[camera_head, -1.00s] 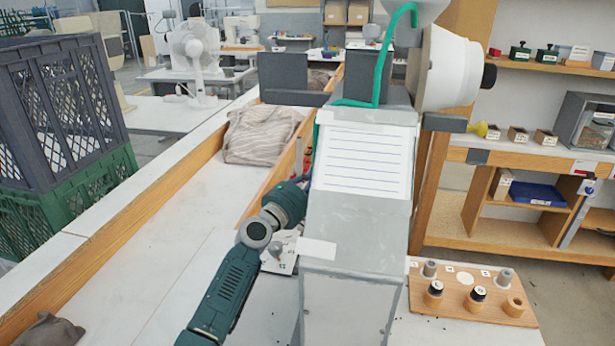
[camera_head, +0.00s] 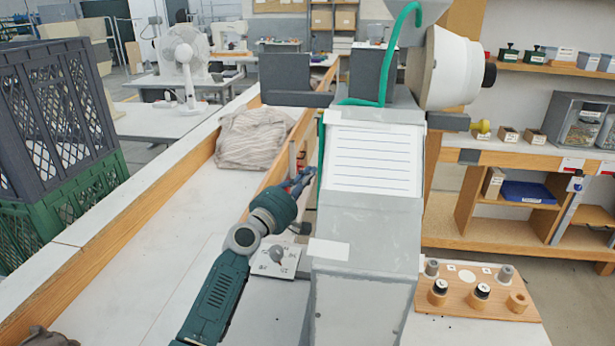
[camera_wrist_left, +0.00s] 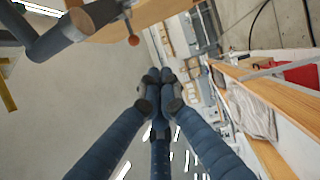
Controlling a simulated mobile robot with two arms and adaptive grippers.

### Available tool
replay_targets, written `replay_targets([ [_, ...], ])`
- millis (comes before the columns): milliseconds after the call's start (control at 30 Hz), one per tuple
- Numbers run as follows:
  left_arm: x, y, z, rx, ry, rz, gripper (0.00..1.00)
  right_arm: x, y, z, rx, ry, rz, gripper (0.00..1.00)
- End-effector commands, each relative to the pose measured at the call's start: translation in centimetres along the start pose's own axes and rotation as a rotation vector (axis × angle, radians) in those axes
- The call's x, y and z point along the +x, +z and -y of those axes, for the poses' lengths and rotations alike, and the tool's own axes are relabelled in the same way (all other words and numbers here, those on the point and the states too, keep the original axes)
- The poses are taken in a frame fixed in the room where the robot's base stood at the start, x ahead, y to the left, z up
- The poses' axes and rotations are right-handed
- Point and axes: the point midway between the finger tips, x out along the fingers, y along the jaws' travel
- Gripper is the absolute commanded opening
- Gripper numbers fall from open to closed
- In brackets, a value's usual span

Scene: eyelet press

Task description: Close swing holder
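The grey eyelet press (camera_head: 370,235), with a lined sheet on its sloping face, stands in the middle of the head view. My left gripper (camera_head: 303,180) is close beside the left side of the press, partly hidden by it. In the left wrist view my left gripper (camera_wrist_left: 160,90) has its blue fingers drawn together at the tips, with nothing visible between them. A dark bar with a round end (camera_wrist_left: 75,25) and a small orange-red knob (camera_wrist_left: 133,40) are above the fingers there, apart from them. I cannot tell which part is the swing holder. My right gripper is not in view.
A grey cloth bundle (camera_head: 255,138) lies in the wood-edged trough left of the press. Stacked crates (camera_head: 62,120) stand at the far left. A wooden block (camera_head: 455,303) with several small dies lies at the right. A small plate with a knob (camera_head: 275,262) is below my left wrist.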

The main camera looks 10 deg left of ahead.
Motion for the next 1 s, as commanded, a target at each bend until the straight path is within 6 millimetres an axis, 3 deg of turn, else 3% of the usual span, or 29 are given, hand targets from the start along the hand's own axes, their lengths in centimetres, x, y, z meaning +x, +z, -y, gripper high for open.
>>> replay_targets([
  [267, -3.3, -0.8, 0.0, 0.001, -0.001, -0.001, 0.00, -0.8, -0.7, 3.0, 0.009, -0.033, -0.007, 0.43],
  [500, -7.3, -1.9, -0.1, 0.002, -0.002, -0.001, 0.00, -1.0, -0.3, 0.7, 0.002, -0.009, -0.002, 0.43],
  [733, -9.5, -2.4, -0.3, -0.001, -0.003, 0.000, 0.00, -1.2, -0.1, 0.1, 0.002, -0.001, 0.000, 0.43],
  [1000, -9.3, -1.6, -1.9, -0.037, -0.062, 0.007, 0.00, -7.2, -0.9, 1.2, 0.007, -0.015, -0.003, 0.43],
])
